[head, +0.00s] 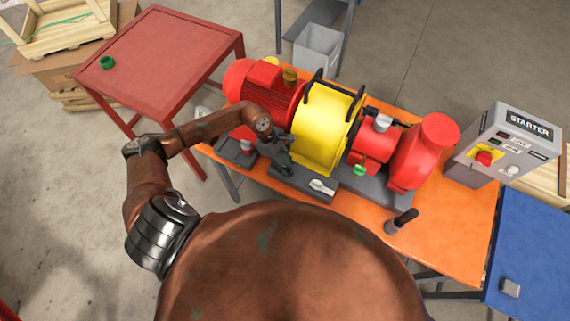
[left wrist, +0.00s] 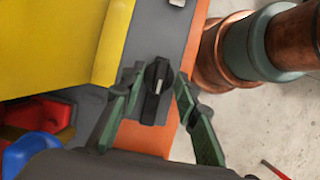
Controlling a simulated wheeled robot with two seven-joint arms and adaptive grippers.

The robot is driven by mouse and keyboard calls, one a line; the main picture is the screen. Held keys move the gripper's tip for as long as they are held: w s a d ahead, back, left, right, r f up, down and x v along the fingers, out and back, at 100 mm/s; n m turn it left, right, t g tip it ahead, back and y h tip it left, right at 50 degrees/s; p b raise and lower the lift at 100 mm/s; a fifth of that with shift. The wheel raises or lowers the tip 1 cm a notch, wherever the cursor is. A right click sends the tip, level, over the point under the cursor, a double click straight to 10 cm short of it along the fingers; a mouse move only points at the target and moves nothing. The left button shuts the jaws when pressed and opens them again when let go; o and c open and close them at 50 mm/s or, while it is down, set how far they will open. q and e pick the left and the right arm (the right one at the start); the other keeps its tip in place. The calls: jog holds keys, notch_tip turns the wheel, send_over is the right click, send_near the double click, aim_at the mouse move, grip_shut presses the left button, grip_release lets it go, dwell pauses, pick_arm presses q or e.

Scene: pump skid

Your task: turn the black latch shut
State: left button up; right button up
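The black latch (left wrist: 158,84) shows in the left wrist view, a dark knob with a pale line on its top, on a small dark plate near the skid's edge. Its handle points roughly up and down in that picture, slightly tilted. My left gripper (left wrist: 157,80) is open, with one green-padded finger on each side of the latch. I cannot tell whether either finger touches it. In the head view my left gripper (head: 279,160) is beside the yellow guard (head: 321,128) and covers the latch. My right gripper is not in view.
The red motor (head: 258,88) and red pump (head: 422,152) flank the yellow guard on the orange table (head: 455,228). A silver lever (head: 322,187) lies on the grey base to the right of my gripper. A black upright handle (head: 401,221) and starter box (head: 505,145) stand further right.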

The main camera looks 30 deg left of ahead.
pick_arm(q)
jog(key=shift+c, duration=0.7)
grip_shut()
